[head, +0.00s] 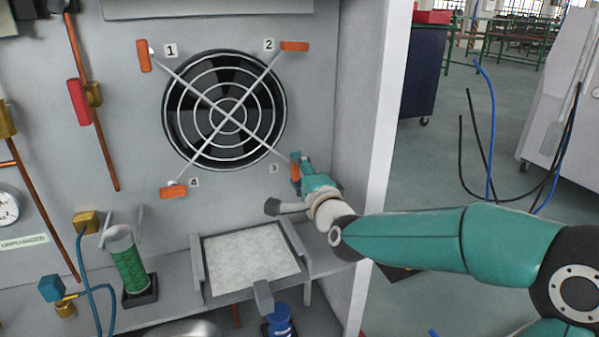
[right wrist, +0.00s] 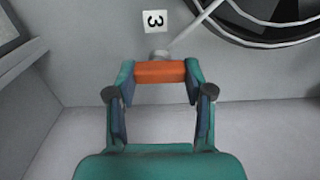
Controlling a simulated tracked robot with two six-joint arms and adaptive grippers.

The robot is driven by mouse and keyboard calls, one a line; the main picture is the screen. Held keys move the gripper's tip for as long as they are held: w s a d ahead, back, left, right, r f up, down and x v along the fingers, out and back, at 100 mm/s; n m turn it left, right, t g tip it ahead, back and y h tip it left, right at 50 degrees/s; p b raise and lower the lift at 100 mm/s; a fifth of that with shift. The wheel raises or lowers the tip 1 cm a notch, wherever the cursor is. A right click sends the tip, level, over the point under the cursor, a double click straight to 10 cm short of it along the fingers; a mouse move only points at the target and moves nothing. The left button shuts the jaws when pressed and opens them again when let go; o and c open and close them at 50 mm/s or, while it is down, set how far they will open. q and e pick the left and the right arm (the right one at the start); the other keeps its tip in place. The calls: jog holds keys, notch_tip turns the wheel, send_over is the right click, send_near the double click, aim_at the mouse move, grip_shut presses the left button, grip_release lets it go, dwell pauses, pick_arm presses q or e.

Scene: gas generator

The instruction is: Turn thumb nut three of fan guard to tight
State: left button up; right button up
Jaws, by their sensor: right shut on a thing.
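The round fan guard (head: 224,108) is on the grey panel, with orange thumb nuts at the ends of its crossed rods. Thumb nut three (head: 295,171) is at the lower right, by the label 3 (head: 273,168), mostly behind my right gripper (head: 299,173). In the right wrist view, the orange nut (right wrist: 160,72) lies between the two fingertips of my right gripper (right wrist: 160,75), which are shut on it. The nut lies across that picture, just below label 3 (right wrist: 155,21). My left gripper is not in view.
Thumb nuts one (head: 144,56), two (head: 294,46) and four (head: 173,192) sit at the other corners. Below are a framed filter tray (head: 209,294) and a green cylinder (head: 128,262). A side wall (head: 367,110) stands right of the panel.

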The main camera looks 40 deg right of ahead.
jog(key=o, duration=1.1)
jog(key=shift+s+d+f, duration=0.1)
jog(key=shift+d+f, duration=0.05)
jog(key=shift+f, duration=0.15)
jog(key=shift+c, duration=0.2)
jog(key=shift+o, duration=0.5)
jog(key=shift+r, duration=0.15)
jog(key=v, duration=1.2)
